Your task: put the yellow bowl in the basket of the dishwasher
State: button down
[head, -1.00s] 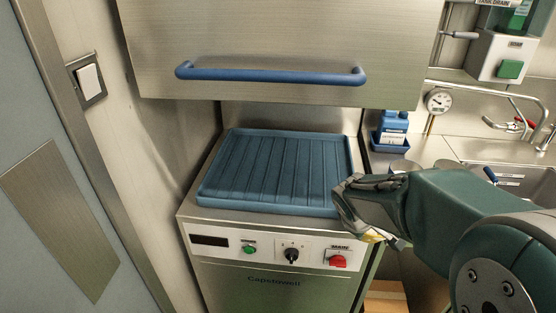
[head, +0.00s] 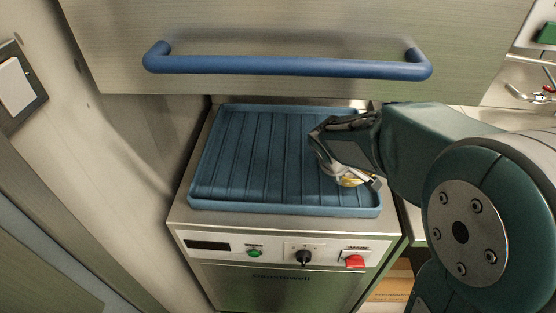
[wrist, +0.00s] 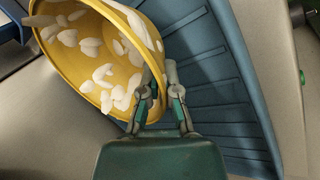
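The yellow bowl (wrist: 130,35) has white petal-like marks and shows large and tilted in the wrist view. My gripper (wrist: 157,92) is shut on its rim, one finger on each side of the wall. In the head view only a small yellow part of the bowl (head: 352,181) shows below my gripper (head: 338,165); the rest is hidden. The blue ribbed basket (head: 240,160) lies on the dishwasher, with its bare floor also in the wrist view (wrist: 215,85). The bowl appears over the basket's front right part. Its height above the basket is unclear.
The raised steel hood with its blue handle (head: 290,67) is above and behind the basket. The control panel (head: 290,250) is below its front edge. A wall with a switch (head: 18,80) is on the left. The basket's left and middle are empty.

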jog(key=a, duration=1.6)
jog(key=shift+a, duration=0.25)
jog(key=shift+s+a+f, duration=0.1)
jog(key=shift+f, duration=1.65)
jog(key=shift+f, duration=0.1)
jog(key=c, duration=0.8)
grip_release()
jog(key=v, duration=0.7)
jog(key=shift+r, duration=0.35)
